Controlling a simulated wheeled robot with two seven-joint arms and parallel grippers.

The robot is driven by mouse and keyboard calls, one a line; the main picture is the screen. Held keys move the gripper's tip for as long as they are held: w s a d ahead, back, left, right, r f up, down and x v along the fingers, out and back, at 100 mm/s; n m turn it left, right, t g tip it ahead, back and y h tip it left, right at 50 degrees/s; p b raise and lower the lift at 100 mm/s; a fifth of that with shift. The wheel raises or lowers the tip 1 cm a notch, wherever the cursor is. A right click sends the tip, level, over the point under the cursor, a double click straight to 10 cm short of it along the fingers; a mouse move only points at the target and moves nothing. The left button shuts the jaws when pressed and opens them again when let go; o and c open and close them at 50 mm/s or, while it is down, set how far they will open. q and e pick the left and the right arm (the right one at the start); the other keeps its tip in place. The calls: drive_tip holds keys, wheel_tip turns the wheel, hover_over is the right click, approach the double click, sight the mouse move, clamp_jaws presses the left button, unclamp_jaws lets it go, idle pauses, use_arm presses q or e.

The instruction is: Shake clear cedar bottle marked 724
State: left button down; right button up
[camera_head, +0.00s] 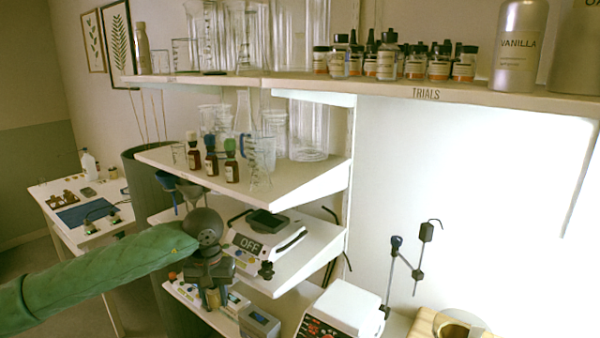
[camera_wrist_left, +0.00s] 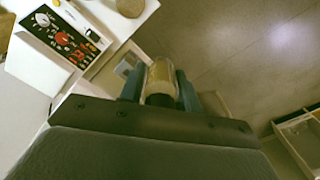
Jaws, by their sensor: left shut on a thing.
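My left gripper (camera_head: 212,294) hangs in front of the lower shelves, fingers pointing down, in the head view. In the left wrist view the left gripper (camera_wrist_left: 160,88) is shut on a small bottle (camera_wrist_left: 160,76) with a yellowish, see-through body and a dark cap end. The bottle lies between the two fingers, clear of any surface in that view. Its label and number cannot be read. In the head view the bottle is mostly hidden by the gripper. My right gripper is not in view.
Several small bottles (camera_head: 387,60) stand on the top shelf marked TRIALS (camera_head: 440,92). Brown dropper bottles (camera_head: 211,163) and glassware stand on the shelf below. A scale reading OFF (camera_head: 262,240) sits beside my left gripper. A white hotplate (camera_head: 343,307) stands lower right.

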use_arm(q)
wheel_tip(320, 180, down, 6)
drive_tip(key=shift+s+r, duration=0.1)
drive_tip(key=shift+r, duration=0.05)
drive_tip(key=shift+s+d+r, duration=0.1)
idle(0.4)
